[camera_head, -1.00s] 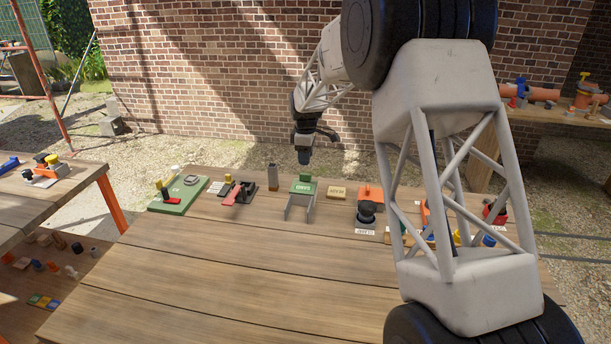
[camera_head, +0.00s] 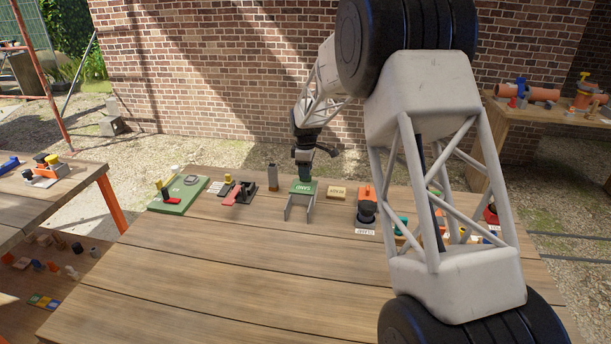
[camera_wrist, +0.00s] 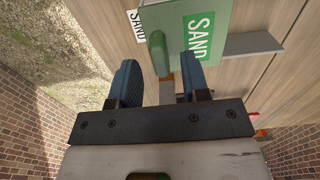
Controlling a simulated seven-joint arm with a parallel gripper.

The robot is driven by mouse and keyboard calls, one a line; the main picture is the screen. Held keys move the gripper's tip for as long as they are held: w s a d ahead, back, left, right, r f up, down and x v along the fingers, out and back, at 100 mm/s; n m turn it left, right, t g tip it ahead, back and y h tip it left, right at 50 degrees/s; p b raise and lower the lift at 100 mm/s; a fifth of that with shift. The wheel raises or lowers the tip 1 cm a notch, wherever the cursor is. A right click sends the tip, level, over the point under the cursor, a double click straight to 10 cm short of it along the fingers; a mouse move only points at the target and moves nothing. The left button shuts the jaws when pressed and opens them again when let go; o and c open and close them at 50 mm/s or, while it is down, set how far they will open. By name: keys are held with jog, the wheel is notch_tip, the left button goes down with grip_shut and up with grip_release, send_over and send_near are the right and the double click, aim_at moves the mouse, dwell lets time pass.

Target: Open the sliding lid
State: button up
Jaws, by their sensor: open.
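The green sliding lid (camera_head: 301,188) carries a white SAND label and sits at the back of the workbench, between grey rails (camera_head: 312,211) that extend toward me. In the wrist view the lid (camera_wrist: 222,30) shows at the top, with a rounded green handle (camera_wrist: 157,48) at its left side. My gripper (camera_head: 302,176) points down just above the lid's far end. In the wrist view my gripper (camera_wrist: 159,66) is open, its two dark fingers on either side of the handle. I cannot tell whether the fingertips touch it.
A tan labelled block (camera_head: 338,193) lies right of the lid, and a grey-brown cylinder (camera_head: 272,177) stands left. An orange and black device (camera_head: 366,205) is farther right. A green board (camera_head: 178,194) is at far left. The bench front (camera_head: 230,270) is clear.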

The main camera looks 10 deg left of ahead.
aim_at(304, 183)
jog(key=shift+f, duration=1.15)
grip_shut()
